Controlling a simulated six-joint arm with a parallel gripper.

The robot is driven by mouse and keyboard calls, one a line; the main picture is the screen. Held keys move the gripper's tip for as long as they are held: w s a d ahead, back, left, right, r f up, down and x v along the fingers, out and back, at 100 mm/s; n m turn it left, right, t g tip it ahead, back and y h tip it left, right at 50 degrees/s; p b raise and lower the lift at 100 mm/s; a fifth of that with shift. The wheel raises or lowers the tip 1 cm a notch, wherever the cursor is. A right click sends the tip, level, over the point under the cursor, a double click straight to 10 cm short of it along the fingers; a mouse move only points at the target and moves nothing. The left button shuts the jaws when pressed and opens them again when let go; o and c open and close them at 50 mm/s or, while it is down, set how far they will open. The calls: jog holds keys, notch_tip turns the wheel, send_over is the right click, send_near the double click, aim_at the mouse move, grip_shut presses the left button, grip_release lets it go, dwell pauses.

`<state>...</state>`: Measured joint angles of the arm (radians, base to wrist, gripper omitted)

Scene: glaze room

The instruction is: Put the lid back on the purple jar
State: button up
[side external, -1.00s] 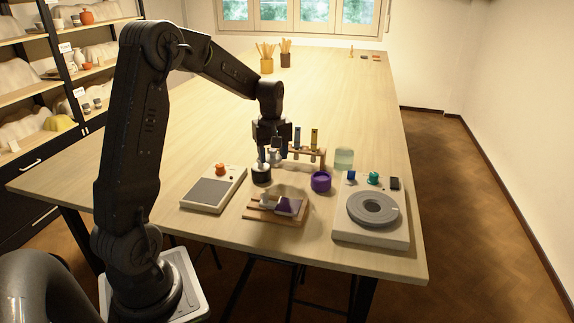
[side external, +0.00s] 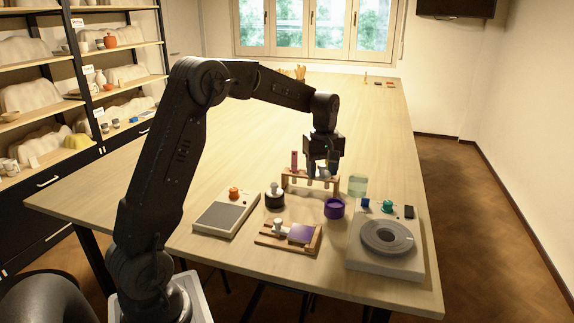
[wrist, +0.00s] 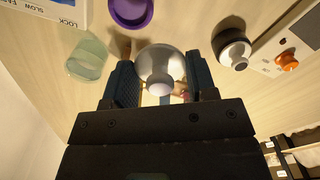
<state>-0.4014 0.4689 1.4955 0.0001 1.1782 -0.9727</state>
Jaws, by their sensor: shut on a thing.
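The purple jar (side external: 335,209) stands upright on the table, and its top looks open. It also shows at the top of the wrist view (wrist: 130,10). My gripper (side external: 323,172) is above the table near the tube rack, behind and left of the jar. In the wrist view my gripper (wrist: 164,82) is shut on a round grey lid (wrist: 160,62) with a pale knob facing the camera. In the side view this lid is mostly hidden by the fingers and rack. The lid is apart from the purple jar.
A wooden tube rack (side external: 300,179) stands close under my gripper. A dark jar (side external: 275,200) with a pale knob, a green glass (side external: 358,186) and a turntable (side external: 387,258) are nearby. In front lie a wooden board (side external: 268,240) and a scale (side external: 226,212).

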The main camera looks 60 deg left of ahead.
jog(key=shift+w+d+f, duration=0.45)
jog(key=shift+d+f, duration=0.1)
jog(key=shift+f, duration=0.55)
jog(key=shift+w+d+f, duration=0.4)
jog(key=shift+d+f, duration=0.2)
jog(key=shift+f, duration=0.55)
jog(key=shift+w+d+f, duration=0.45)
jog(key=shift+d+f, duration=0.1)
jog(key=shift+f, duration=0.55)
jog(key=shift+f, duration=0.15)
jog(key=o, duration=1)
jog(key=shift+o, duration=0.4)
jog(key=shift+o, duration=1.2)
